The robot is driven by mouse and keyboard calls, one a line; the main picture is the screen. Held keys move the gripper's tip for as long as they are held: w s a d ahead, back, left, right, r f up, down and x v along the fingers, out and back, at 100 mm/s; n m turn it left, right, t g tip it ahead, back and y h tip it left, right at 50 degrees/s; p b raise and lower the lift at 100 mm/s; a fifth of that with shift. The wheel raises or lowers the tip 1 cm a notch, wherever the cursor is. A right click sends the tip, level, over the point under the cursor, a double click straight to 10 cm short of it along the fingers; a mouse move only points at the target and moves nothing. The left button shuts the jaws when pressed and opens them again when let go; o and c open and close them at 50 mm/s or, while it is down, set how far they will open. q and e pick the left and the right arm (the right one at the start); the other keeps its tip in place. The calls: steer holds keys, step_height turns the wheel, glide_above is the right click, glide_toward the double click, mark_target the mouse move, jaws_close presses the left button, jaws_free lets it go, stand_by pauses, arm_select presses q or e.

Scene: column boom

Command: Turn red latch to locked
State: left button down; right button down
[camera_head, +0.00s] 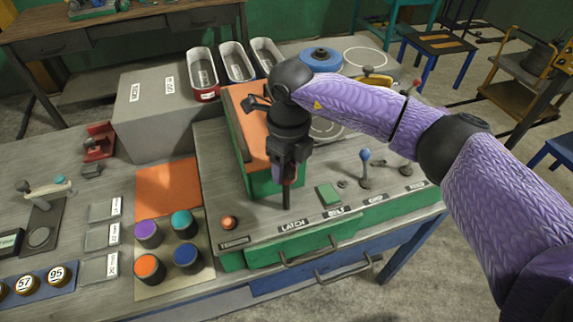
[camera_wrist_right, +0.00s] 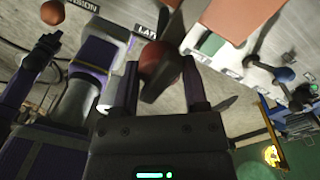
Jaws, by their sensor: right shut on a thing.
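The red latch shows as a rounded red piece between the fingers in the right wrist view (camera_wrist_right: 158,60). In the head view only a small red part of it shows beside the fingers. My right gripper (camera_head: 288,185) points down over the front of the grey panel, just behind the LATCH label (camera_head: 292,225). It is shut on the red latch, with one finger on each side in the right wrist view (camera_wrist_right: 160,82). The fingers hide much of the latch, and I cannot read its angle. My left gripper is not in the head view.
An orange knob (camera_head: 228,222) stands left of the latch. A green square (camera_head: 328,194) and a blue-ball lever (camera_head: 365,157) are to its right. A green and orange block (camera_head: 248,130) rises close behind my gripper. Several coloured round pieces stand on the left.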

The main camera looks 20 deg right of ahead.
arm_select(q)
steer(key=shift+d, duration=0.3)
arm_select(e)
steer(key=shift+r, duration=0.1)
steer(key=shift+c, duration=0.5)
jaws_free()
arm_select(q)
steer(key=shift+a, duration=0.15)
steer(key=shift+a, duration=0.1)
arm_select(e)
steer(key=r, duration=0.9)
steer(key=shift+w+d, duration=0.2)
steer(key=shift+r, duration=0.45)
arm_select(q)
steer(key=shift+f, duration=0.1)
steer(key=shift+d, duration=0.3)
arm_select(e)
steer(key=shift+f, duration=0.1)
